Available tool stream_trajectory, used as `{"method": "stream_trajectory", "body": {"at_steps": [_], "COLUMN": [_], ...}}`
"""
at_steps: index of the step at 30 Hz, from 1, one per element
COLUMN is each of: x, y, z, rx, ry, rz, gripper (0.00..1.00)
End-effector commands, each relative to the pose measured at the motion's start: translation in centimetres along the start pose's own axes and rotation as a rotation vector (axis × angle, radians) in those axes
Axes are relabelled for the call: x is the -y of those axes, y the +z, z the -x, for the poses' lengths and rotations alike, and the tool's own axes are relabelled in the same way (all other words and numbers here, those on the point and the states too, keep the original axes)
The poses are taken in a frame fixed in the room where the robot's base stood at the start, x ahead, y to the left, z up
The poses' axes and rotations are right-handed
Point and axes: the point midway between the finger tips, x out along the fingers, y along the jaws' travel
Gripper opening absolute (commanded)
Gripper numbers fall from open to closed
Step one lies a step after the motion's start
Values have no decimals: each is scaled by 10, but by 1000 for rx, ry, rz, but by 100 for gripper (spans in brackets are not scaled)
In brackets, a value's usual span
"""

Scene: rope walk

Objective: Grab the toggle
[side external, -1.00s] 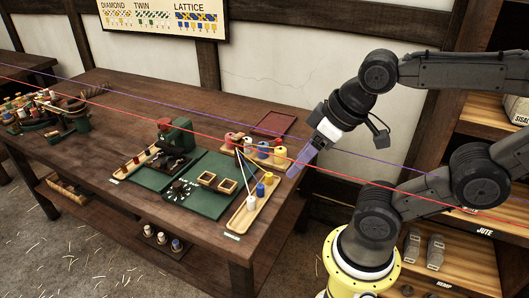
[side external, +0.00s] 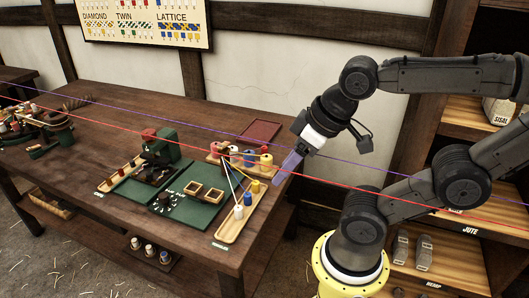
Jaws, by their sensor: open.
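I cannot make out for certain which small part is the toggle. A green braiding machine (side external: 166,147) with a red top stands on the table, with dark parts at its foot. My gripper (side external: 286,174), with bluish fingers, is in the air past the right end of the table items, pointing down and left. It is open, with nothing visible between the fingers, and appears clear of everything.
A rack with coloured spools (side external: 265,161) and a wooden tray (side external: 229,231) with several bobbins stand near my gripper, with pale strands between them. A dark red tray (side external: 259,131) lies behind. Red and purple lines stretch across the view. The table's left middle (side external: 80,150) is clear.

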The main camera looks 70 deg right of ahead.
Motion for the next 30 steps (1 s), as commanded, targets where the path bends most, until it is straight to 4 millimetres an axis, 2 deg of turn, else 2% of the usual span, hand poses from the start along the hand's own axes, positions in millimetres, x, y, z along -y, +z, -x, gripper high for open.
{"method": "stream_trajectory", "body": {"at_steps": [3, 6, 14, 18, 20, 24, 30], "x": [0, 0, 0, 0, 0, -5, -32], "y": [0, 0, 0, -2, -17, -60, -132], "z": [0, 0, 0, 5, 17, 34, 37], "rx": [0, 0, 0, 4, -24, -29, 1], "ry": [0, 0, 0, 0, -2, 7, 60], "rz": [0, 0, -14, -113, -184, -354, -636], "gripper": [57, 66, 66, 66, 66, 66, 66]}}
